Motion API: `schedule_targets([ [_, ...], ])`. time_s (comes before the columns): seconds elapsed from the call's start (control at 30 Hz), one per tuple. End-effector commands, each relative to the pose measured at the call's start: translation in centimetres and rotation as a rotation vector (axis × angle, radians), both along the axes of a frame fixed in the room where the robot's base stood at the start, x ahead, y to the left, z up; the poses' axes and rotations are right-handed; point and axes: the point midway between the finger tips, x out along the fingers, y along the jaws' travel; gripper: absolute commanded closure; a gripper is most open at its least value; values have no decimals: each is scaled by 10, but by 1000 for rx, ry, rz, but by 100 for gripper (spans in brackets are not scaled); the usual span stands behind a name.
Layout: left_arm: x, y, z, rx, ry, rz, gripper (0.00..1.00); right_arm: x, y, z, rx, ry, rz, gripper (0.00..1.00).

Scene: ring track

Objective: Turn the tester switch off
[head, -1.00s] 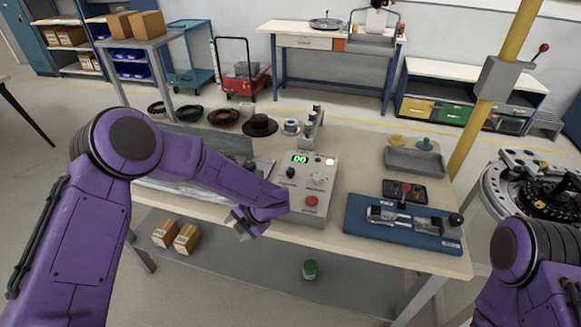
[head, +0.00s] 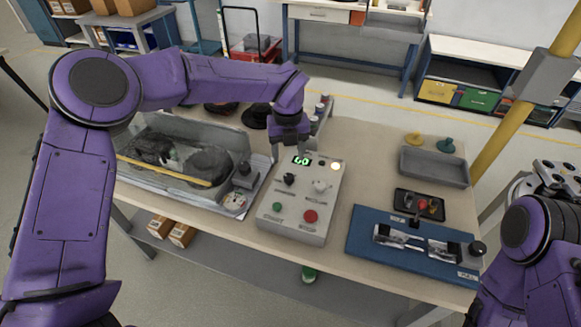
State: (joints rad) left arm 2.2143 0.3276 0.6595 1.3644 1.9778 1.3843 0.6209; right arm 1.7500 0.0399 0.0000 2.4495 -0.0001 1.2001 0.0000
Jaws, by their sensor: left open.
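The tester (head: 296,233) is a grey box on the table with a lit green display (head: 301,160) and a glowing lamp (head: 336,166). Its sloped face carries a black knob (head: 289,180), a pale knob or switch (head: 320,186), a green button (head: 277,206) and a red button (head: 310,216). The labels are too small to read, so I cannot tell which control is the switch or its position. My left gripper (head: 288,154) is open and empty, pointing down over the tester's back left part, beside the display. My right gripper is out of view.
A clear-covered tray of parts (head: 180,190) stands left of the tester. A blue fixture board (head: 370,258) with a clamp lies to the right. Behind it are a small black tray (head: 407,203) and a grey bin (head: 445,175). A yellow post (head: 510,115) rises at right.

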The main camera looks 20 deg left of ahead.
Motion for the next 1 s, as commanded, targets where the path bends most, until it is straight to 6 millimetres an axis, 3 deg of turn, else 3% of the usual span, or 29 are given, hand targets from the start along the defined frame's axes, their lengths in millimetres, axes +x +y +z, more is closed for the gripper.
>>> schedule_targets([
  [0.33,1,-1,-72,2,5,-2,41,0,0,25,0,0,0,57],
  [0.5,1,0,-85,2,2,-1,41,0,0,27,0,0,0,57],
  [0.7,1,1,-86,1,2,0,41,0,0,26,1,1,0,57],
  [0.73,1,1,-86,1,2,0,44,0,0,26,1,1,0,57],
  [0.9,1,1,-86,1,2,0,97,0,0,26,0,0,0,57],
  [1.0,1,1,-86,2,1,-1,97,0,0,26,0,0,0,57],
])
